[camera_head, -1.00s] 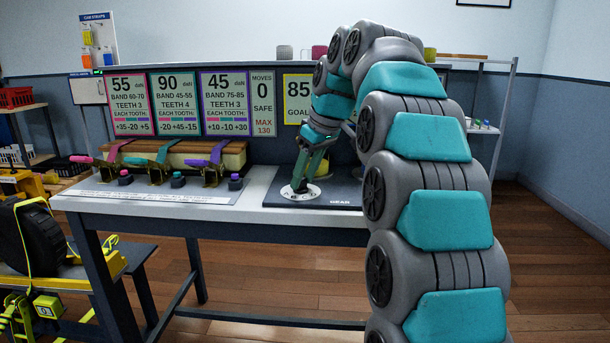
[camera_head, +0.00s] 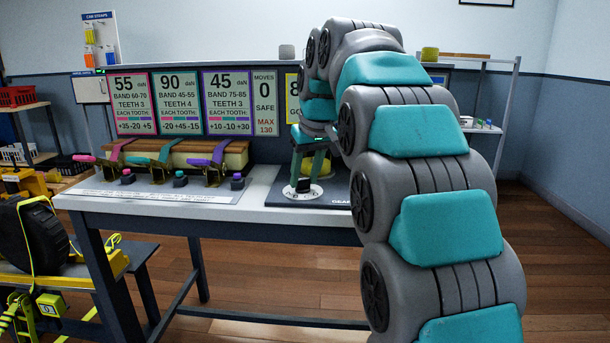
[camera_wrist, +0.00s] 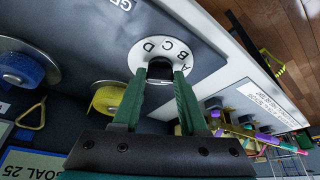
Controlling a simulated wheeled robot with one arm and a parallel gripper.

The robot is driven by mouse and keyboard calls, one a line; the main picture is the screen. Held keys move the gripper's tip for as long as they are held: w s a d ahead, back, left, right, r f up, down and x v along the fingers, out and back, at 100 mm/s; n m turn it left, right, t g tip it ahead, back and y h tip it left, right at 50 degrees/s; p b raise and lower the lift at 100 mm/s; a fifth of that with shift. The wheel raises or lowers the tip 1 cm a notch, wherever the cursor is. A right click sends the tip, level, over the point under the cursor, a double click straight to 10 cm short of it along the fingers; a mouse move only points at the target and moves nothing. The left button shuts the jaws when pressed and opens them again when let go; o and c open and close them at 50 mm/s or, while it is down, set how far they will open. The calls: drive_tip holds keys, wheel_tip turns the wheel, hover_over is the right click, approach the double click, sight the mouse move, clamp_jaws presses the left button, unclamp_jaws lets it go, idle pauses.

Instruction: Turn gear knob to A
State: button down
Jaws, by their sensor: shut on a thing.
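The gear knob (camera_wrist: 160,66) is a small black knob in the middle of a white round dial (camera_wrist: 205,62) lettered A, B, C and D. The dial (camera_head: 315,193) also shows at the right of the bench in the head view. My gripper (camera_wrist: 159,77) has its green fingers on both sides of the knob and is shut on it. In the head view my gripper (camera_head: 304,186) points down at the dial. Which letter the knob points to cannot be made out.
A yellow spool (camera_wrist: 107,99) and a blue spool (camera_wrist: 22,68) lie near the dial. Three ratchets with pink, teal (camera_head: 150,160) and purple straps stand left on the bench (camera_head: 255,190). Signs (camera_head: 179,103) stand behind them. A tyre (camera_head: 40,235) is at far left.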

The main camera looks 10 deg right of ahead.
drive_tip(key=shift+c, duration=2.2)
unclamp_jaws()
drive_tip(key=v, duration=0.7)
drive_tip(key=shift+r, duration=0.3)
drive_tip(key=shift+s, duration=0.15)
